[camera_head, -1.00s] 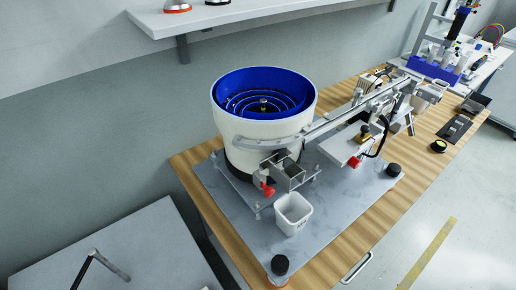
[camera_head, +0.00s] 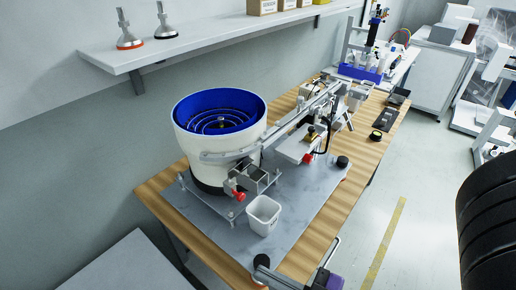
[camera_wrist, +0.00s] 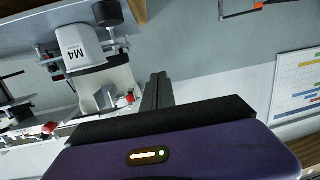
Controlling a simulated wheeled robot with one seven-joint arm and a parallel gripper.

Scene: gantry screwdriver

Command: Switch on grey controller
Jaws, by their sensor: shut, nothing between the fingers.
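I cannot clearly pick out the grey controller in either view. Small grey and dark units stand around the rail toward the table's far end in the head view, including a dark flat panel (camera_head: 386,119), but their switches are too small to make out. My gripper shows in the wrist view (camera_wrist: 158,80) with its dark fingers together and nothing between them. Its purple body with a small lit indicator fills the bottom there. In the head view, part of the purple body (camera_head: 328,281) shows at the bottom edge, by the table's near end; the fingertips are unclear there.
A white bowl feeder (camera_head: 193,147) with a blue inside stands on the grey plate (camera_head: 300,215). A white cup (camera_head: 264,216) stands in front; it shows marked M4 in the wrist view (camera_wrist: 80,47). A red knob (camera_head: 239,196) and a long rail are nearby.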

